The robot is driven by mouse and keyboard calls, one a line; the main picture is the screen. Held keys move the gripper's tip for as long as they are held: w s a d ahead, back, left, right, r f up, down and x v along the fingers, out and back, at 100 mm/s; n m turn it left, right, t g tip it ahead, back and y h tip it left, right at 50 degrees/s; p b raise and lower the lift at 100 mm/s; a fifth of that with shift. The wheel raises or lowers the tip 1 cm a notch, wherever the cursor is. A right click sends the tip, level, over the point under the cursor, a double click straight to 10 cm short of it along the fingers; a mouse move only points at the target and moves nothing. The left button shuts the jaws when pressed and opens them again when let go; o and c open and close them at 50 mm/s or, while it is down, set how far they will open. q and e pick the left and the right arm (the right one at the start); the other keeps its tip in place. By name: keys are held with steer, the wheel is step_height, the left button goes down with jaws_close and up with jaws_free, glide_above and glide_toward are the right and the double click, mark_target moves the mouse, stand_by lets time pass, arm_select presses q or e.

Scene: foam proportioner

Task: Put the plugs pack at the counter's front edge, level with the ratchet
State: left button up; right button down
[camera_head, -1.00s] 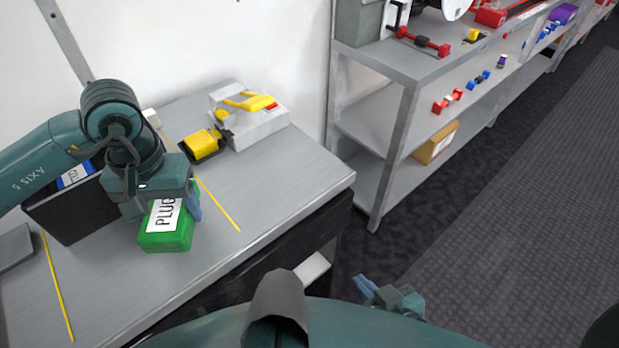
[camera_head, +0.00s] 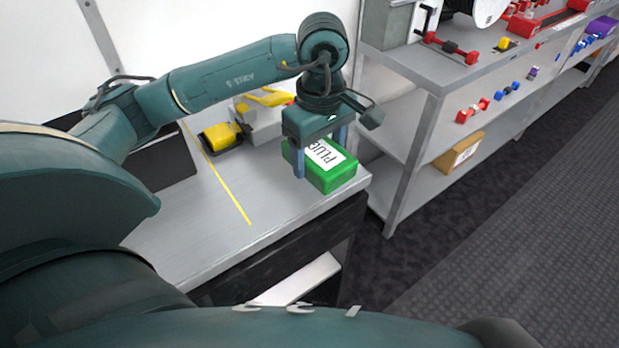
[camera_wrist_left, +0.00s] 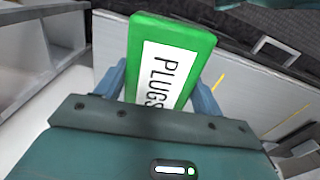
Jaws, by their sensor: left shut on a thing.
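The plugs pack (camera_head: 340,178) is a green block with a white label, over the right end of the grey counter (camera_head: 205,232), near its front corner. My left gripper (camera_head: 320,153) is shut on it from above, one finger on each side. In the left wrist view the pack (camera_wrist_left: 175,28) lies between the fingers of the left gripper (camera_wrist_left: 160,88), its label reading PLUGS. I cannot tell whether the pack touches the counter. A yellow-and-black item (camera_head: 220,137) lies behind it to the left; I cannot tell whether this is the ratchet. My right gripper is out of view.
A grey case with a yellow handle (camera_head: 262,122) stands behind the pack, partly hidden by my arm. A dark bin (camera_head: 165,165) stands at the counter's left. A yellow line (camera_head: 225,185) crosses the counter. A metal shelf (camera_head: 408,150) stands beyond a gap at the right.

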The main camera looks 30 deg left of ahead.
arm_select(q)
steer(key=n, duration=0.3)
steer(key=a+r+n, duration=0.1)
steer(key=n, duration=0.2)
steer(key=w+a+n, duration=0.1)
steer(key=n, duration=0.2)
steer(key=shift+a+r, duration=0.15)
steer(key=shift+r, duration=0.2)
steer(key=n, duration=0.2)
steer(key=a+n, duration=0.1)
steer(key=n, duration=0.1)
steer(key=r+n, duration=0.1)
steer(key=n, duration=0.1)
steer(key=shift+w+a+r+b, duration=0.1)
steer(key=shift+w+a+b, duration=0.1)
steer(key=shift+b, duration=0.1)
steer(key=shift+a+n, duration=0.15)
steer(key=shift+n, duration=0.75)
step_height(320, 180, down, 10)
steer(key=shift+r, duration=0.15)
steer(key=shift+f, duration=0.2)
steer(key=o, duration=1.1)
